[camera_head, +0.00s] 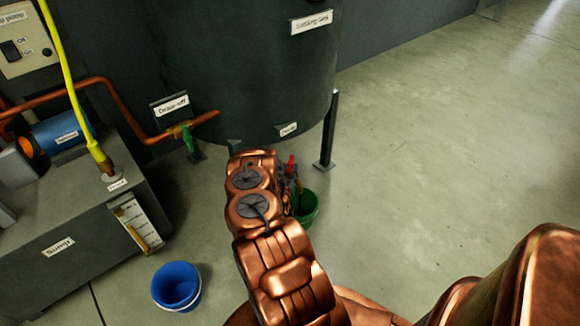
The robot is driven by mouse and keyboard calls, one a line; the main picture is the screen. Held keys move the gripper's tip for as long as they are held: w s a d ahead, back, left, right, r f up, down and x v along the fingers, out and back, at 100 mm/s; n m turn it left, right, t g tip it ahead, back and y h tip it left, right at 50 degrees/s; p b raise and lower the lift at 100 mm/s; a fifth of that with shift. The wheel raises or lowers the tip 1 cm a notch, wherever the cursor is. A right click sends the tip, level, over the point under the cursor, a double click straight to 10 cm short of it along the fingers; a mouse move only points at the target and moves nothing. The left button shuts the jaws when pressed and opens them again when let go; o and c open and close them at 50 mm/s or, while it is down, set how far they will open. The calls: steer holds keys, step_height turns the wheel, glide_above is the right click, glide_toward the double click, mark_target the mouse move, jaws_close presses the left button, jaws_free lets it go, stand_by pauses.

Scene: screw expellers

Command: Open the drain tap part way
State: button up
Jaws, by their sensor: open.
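The drain tap's red handle (291,166) shows at the base of the dark settling tank, just below the "Drain" label (287,130). The handle stands roughly upright in this view. The tap body is mostly hidden behind my copper-coloured arm. My gripper (291,186) is partly hidden by my wrist, with small dark parts showing close to the red handle. It is open; I cannot tell whether it touches the handle. A green bucket (308,211) stands on the floor below the tap, its left side hidden by my arm.
The settling tank (240,65) stands on dark legs, one at right (328,140). A draw-off valve with a green handle (188,138) is on the copper pipe at left. The sump (60,215) and a blue bucket (177,288) are left. Floor at right is clear.

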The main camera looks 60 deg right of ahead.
steer(key=v, duration=0.9)
stand_by(0.4)
